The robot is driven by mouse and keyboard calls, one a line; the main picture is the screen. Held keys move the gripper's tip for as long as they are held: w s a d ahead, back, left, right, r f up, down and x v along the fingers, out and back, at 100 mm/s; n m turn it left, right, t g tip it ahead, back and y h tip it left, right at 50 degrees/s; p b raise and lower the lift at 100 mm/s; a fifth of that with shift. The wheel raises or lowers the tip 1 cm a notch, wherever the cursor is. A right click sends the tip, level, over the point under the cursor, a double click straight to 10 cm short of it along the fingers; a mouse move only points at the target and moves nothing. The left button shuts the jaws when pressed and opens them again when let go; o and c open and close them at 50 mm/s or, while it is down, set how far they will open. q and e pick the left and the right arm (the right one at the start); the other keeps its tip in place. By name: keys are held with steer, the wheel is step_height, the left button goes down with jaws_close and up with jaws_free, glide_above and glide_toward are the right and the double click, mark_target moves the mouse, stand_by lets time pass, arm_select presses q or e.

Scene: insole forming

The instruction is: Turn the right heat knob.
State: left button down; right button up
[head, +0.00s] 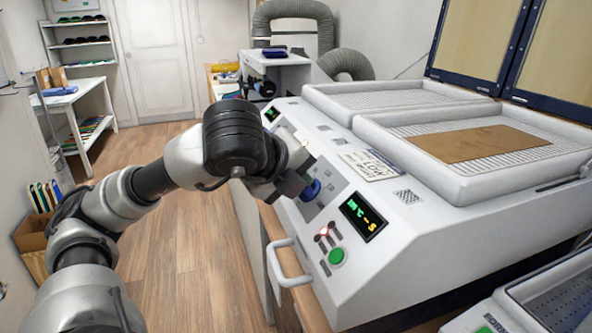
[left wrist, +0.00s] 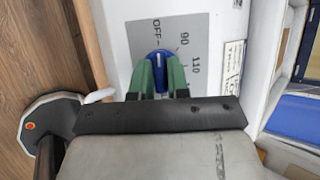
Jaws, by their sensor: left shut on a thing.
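The blue heat knob (head: 311,190) sits on a grey dial plate on the sloped front panel of the white forming machine (head: 420,205). In the left wrist view the knob (left wrist: 159,62) shows a white pointer line, with OFF, 90 and 110 printed on the dial plate (left wrist: 190,35) around it. My left gripper (left wrist: 159,72) is shut on the knob, its green fingers on either side of it. In the head view my left wrist partly hides the panel to the left of the knob. My right gripper is not in view.
A white handle (head: 288,262) sticks out below. A brown sheet (head: 478,143) lies on the nearer mesh tray. Open floor (head: 185,240) lies left.

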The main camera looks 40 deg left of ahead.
arm_select(q)
steer(key=shift+r, duration=0.1)
stand_by(0.4)
steer(key=c, duration=1.1)
jaws_free()
steer(key=p+v, duration=0.1)
steer(key=v, duration=0.9)
steer(key=shift+s+r+p, duration=0.25)
steer(key=shift+r+p, duration=0.05)
steer(key=shift+p, duration=0.05)
